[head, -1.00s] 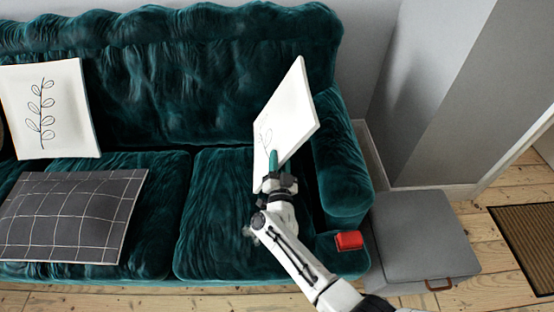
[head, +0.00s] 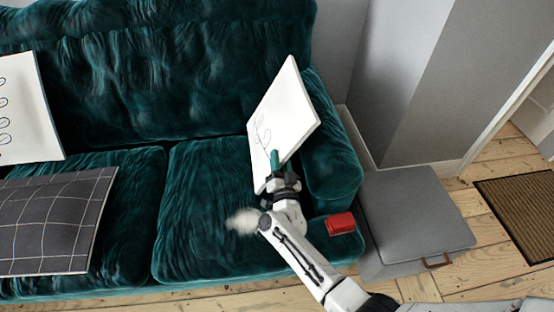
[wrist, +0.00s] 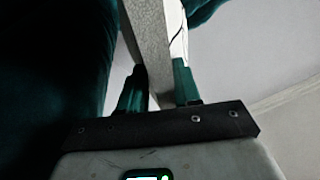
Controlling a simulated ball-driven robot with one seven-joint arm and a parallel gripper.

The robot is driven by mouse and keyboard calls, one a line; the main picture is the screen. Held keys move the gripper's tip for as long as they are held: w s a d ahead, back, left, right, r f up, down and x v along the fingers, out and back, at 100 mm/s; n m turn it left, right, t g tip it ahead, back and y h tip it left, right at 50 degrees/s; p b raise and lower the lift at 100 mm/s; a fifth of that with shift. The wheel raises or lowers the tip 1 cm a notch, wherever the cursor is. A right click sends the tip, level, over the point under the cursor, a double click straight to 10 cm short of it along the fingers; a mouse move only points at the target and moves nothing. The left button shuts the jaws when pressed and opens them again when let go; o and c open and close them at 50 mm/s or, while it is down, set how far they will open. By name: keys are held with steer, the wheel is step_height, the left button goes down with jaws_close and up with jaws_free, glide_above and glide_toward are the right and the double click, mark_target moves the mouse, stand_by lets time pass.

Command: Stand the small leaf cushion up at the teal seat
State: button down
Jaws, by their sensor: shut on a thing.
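The small white leaf cushion (head: 285,118) is held upright and tilted over the right end of the teal seat (head: 205,195), next to the right armrest. Part of its leaf drawing shows near my gripper (head: 275,165), which is shut on its lower edge. In the wrist view the cushion's edge (wrist: 152,45) runs between the two teal fingers of my gripper (wrist: 155,92). I cannot tell whether the cushion's bottom touches the seat.
Another white leaf cushion (head: 25,110) leans on the backrest at the left. A dark grey checked cushion (head: 50,222) lies on the left seat. A grey ottoman (head: 412,215) and brown mat (head: 520,210) are at right.

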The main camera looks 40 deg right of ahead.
steer(key=shift+d, duration=0.1)
steer(key=c, duration=0.7)
jaws_free()
steer(key=shift+f, duration=0.2)
steer(key=p+v, duration=0.2)
steer(key=v, duration=0.9)
